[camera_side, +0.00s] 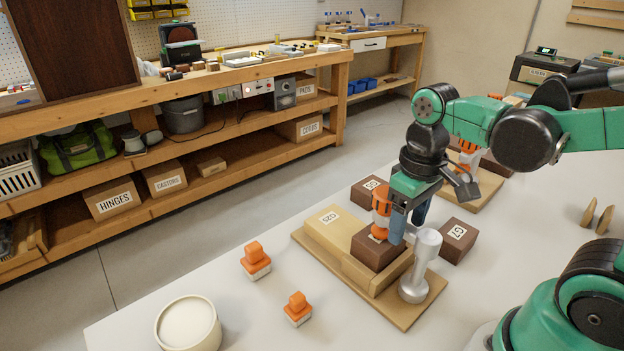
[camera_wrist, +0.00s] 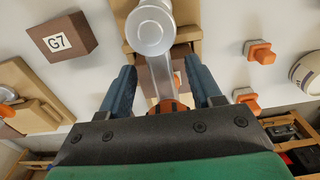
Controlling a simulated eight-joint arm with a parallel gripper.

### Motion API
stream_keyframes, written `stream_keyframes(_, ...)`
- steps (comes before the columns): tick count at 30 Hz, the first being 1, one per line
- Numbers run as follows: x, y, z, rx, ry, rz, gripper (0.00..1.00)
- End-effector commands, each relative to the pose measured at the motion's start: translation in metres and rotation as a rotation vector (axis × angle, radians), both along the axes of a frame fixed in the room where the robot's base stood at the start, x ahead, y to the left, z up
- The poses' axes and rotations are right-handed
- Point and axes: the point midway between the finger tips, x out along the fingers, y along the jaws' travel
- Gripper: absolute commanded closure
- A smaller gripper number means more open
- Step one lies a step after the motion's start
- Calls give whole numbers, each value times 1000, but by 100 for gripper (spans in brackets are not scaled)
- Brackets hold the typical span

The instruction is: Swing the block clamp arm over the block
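The block clamp has a silver post (camera_side: 420,266) at the near right of a wooden fixture board (camera_side: 410,312). In the wrist view its round top (camera_wrist: 151,27) and silver arm (camera_wrist: 160,75) show. The arm runs from the post between my fingers towards an orange spindle (camera_side: 381,199). The spindle stands over the brown block (camera_side: 376,252), its lower end at or just above the block's top; contact is unclear. My gripper (camera_side: 409,228) is low beside the spindle, its blue fingers open on both sides of the arm, with gaps visible in the wrist view (camera_wrist: 163,85).
A light G25 block (camera_side: 335,222) lies beside the brown block. A brown G7 block (camera_side: 458,240) stands right, another brown block (camera_side: 368,190) behind. A second fixture (camera_side: 483,190) is farther back. Two orange-topped pieces (camera_side: 255,261) (camera_side: 297,308) and a round tub (camera_side: 188,325) stand front left.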

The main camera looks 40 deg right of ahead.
Motion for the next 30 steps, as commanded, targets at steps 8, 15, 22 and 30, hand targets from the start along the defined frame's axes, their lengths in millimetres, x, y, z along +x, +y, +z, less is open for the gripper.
stream_keyframes(8,0,0,2,1,1,2,42)
stream_keyframes(15,0,0,27,1,1,2,42)
stream_keyframes(22,0,0,51,0,0,1,42)
stream_keyframes(30,0,0,56,0,0,1,42)
